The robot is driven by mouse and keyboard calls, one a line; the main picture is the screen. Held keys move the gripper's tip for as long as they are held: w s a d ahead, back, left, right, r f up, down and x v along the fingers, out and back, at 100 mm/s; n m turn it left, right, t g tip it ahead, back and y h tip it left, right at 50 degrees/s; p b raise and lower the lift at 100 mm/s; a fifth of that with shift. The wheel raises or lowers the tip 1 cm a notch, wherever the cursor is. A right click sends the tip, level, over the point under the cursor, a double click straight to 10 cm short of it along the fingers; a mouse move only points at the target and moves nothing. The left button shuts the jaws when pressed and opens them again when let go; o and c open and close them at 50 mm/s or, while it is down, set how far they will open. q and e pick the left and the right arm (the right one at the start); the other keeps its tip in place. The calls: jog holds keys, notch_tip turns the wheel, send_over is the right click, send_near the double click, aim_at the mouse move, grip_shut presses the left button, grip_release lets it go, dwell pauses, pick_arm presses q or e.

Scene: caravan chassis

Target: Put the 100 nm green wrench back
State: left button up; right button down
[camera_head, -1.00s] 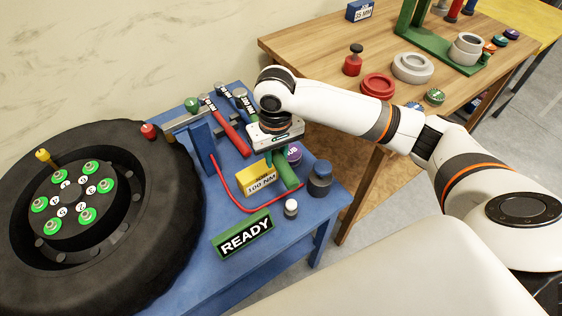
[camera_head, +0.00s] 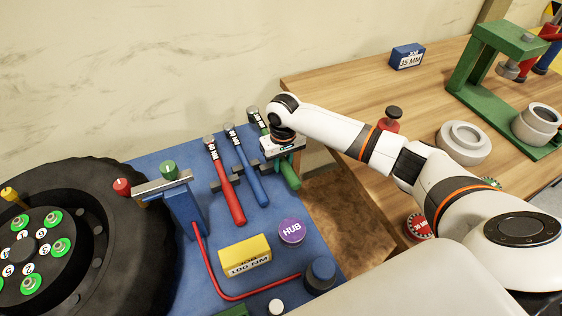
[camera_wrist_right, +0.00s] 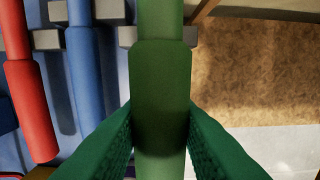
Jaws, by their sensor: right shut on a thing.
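The green wrench (camera_head: 290,177) lies along the right edge of the blue table, beside the blue wrench (camera_head: 246,168) and the red wrench (camera_head: 227,188). My right gripper (camera_head: 284,155) is shut on its green handle. In the right wrist view the green fingers (camera_wrist_right: 161,118) press both sides of the green handle (camera_wrist_right: 160,85). Grey rest blocks (camera_wrist_right: 128,37) show on either side of its shaft there. Whether the wrench touches the rest is unclear. The label on the green wrench is mostly hidden by my arm. My left gripper is not in view.
The wheel (camera_head: 90,210) is left. A wooden table (camera_head: 340,88) stands right, with a gap between tables.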

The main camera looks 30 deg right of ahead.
jog(key=shift+s+a+r, duration=0.1)
jog(key=shift+a+r, duration=0.1)
jog(key=shift+r+p, duration=0.1)
jog(key=shift+p, duration=0.5)
jog(key=shift+f, duration=0.25)
notch_tip(320, 180, down, 3)
jog(key=shift+r+b, duration=0.2)
jog(key=shift+b, duration=0.3)
pick_arm(q)
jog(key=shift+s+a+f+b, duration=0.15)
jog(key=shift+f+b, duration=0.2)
jog(key=shift+b, duration=0.1)
pick_arm(e)
jog(key=shift+f, duration=1.85)
jog(key=c, duration=1.2)
grip_release()
jog(key=shift+o, duration=0.7)
jog(key=shift+s+f, duration=0.1)
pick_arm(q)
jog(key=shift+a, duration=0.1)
